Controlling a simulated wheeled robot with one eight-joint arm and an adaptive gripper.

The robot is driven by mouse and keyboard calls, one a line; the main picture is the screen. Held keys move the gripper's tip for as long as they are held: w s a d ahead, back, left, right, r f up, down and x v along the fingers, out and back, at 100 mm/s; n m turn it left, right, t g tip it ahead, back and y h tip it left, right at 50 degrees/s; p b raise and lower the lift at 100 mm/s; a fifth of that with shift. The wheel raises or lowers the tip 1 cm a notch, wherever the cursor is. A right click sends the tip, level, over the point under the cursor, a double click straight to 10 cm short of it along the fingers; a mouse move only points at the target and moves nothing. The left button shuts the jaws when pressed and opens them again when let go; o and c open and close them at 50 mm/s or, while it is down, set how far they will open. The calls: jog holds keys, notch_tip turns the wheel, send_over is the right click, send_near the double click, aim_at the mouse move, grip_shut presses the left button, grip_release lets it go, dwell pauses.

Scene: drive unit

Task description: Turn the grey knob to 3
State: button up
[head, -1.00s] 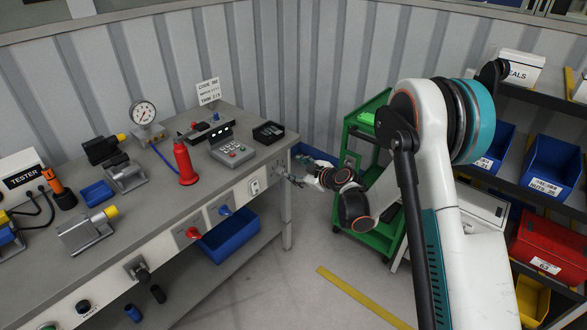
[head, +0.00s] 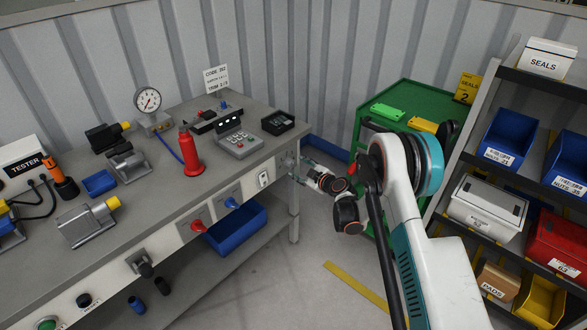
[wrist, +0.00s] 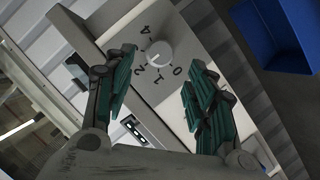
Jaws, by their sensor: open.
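The grey knob (wrist: 159,55) sits on a pale panel in the wrist view, with 0, 1, 2 and 4 printed around it. The 3 is not readable; my left finger is close to that side. I cannot tell surely where the knob points. My gripper (wrist: 162,60) is open, with one green-padded finger on each side of the knob and gaps between. In the head view my gripper (head: 291,166) is at the right end of the workbench, and the knob cannot be made out there.
The workbench (head: 150,215) carries a red bottle (head: 187,155), a keypad box (head: 237,143) and a gauge (head: 148,100). A green cart (head: 395,95) and a bin shelf stand to the right. Some floor is clear between.

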aim_at(292, 164)
jog(key=b+x, duration=0.1)
jog(key=x, duration=0.5)
jog(key=shift+w+a+b, duration=0.1)
jog(key=shift+b, duration=0.25)
jog(key=c, duration=1.1)
